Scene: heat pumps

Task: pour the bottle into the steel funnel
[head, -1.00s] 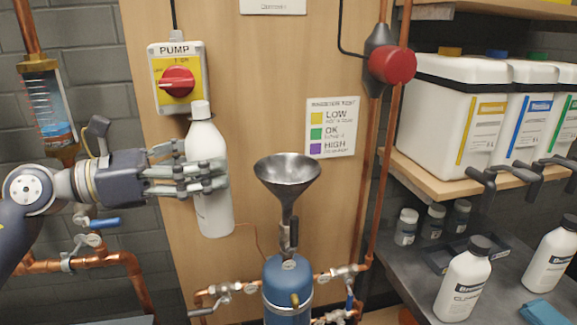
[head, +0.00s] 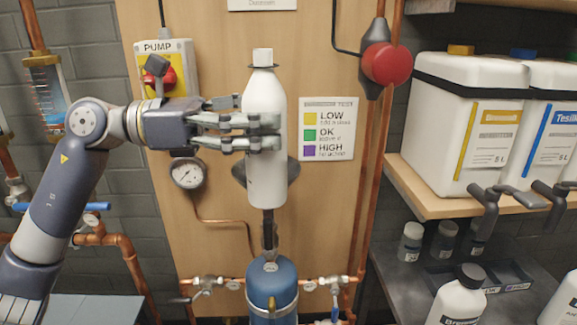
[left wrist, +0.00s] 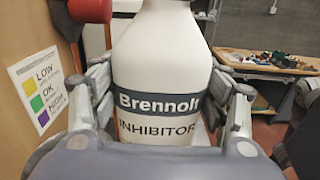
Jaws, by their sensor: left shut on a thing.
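My left gripper (head: 262,133) is shut on a white bottle (head: 264,178) and holds it upright in the air. In the left wrist view the bottle (left wrist: 160,65) reads "Brennolt INHIBITOR" and sits between the fingers. A white cap shows on top of it in the head view. The dark steel funnel (head: 239,172) is largely hidden behind the bottle; only the sides of its bowl show, with its stem below. It stands over a blue cylinder (head: 272,287). The bottle is in front of the funnel as I see it; I cannot tell the gap.
Copper pipes with valves (head: 310,285) run low behind the blue cylinder. A red pump switch (head: 163,80), a gauge (head: 187,173) and a colour chart (head: 326,128) are on the wooden panel. White canisters (head: 470,95) stand on the right shelf, with bottles (head: 458,300) below.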

